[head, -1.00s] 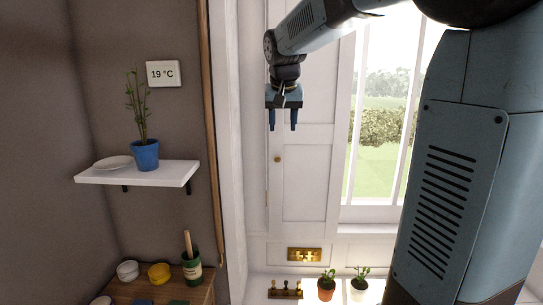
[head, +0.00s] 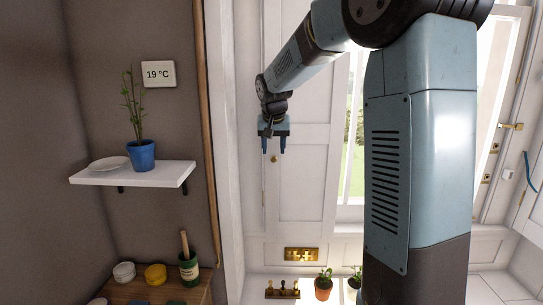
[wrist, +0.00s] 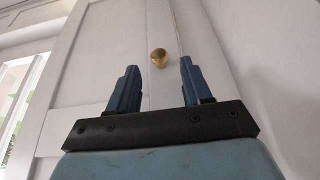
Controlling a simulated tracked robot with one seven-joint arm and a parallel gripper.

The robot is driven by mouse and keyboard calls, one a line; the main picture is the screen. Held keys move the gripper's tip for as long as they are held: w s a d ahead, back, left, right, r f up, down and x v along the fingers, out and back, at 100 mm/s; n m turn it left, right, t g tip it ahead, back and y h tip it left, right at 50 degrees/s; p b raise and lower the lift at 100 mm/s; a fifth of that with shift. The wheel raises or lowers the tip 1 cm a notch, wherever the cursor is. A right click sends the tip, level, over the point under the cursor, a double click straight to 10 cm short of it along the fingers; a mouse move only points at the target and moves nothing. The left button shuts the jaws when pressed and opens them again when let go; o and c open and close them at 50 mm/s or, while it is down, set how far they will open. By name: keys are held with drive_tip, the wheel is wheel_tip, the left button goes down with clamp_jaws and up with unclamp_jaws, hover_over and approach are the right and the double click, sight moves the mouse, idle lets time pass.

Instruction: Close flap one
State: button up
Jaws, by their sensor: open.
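A tall white panelled flap (head: 300,200) stands beside the window, with a small round brass knob (head: 274,159) near its left edge. No label shows which flap is flap one. My gripper (head: 274,149) is open and empty, pointing down just above the knob in the head view. In the wrist view, the knob (wrist: 158,57) shows between and just beyond the two blue fingertips (wrist: 159,68). A narrow vertical seam runs beside the knob. I cannot tell the gap between the fingers and the knob, and no contact is visible.
A white shelf (head: 135,175) with a blue-potted plant (head: 140,155) hangs at left. Below the flap are a brass plate (head: 301,254), a row of small pegs (head: 282,290) and potted plants (head: 323,288). A brass handle (head: 511,126) is at right.

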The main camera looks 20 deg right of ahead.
sight(274, 157)
drive_tip(key=shift+x, duration=1.85)
clamp_jaws()
